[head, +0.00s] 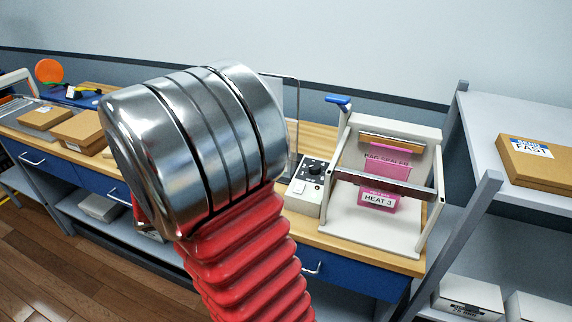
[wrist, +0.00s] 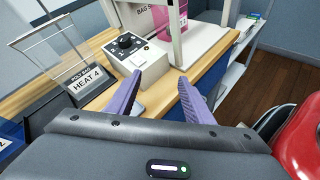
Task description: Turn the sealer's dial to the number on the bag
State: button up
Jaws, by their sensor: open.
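The bag sealer (head: 335,232) stands on the wooden bench, with a white frame and a blue-tipped lever. Its control box (head: 303,194) at the left carries a black dial (head: 315,168), also seen in the wrist view (wrist: 125,42). The dial's setting is too small to read. A pink bag (head: 377,200) hangs in the sealer with a label reading "HEAT 3". In the wrist view my gripper (wrist: 173,66) is open and empty, its purple fingers in front of the control box, apart from the dial. In the head view my arm hides it.
A stand sign (wrist: 86,82) reading "POLY BAG HEAT 4" is left of the control box in the wrist view. Cardboard boxes (head: 80,132) lie on the bench at the left.

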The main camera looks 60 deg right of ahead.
aim_at(310, 169)
jog(key=w+d+n+h, duration=0.1)
jog(key=d, duration=0.1)
jog(key=w+d+f+n+h, duration=0.1)
jog(key=d+n+h, duration=0.1)
jog(key=d, duration=0.1)
jog(key=w+d+f+n+h, duration=0.1)
jog(key=d+n+h, duration=0.1)
jog(key=shift+w+d+g, duration=0.3)
jog(key=shift+w, duration=0.1)
jog(key=x, duration=1.3)
jog(key=shift+s+d, duration=0.2)
jog(key=shift+d, duration=0.15)
jog(key=shift+c, duration=0.6)
jog(key=c, duration=0.9)
jog(key=shift+a, duration=0.15)
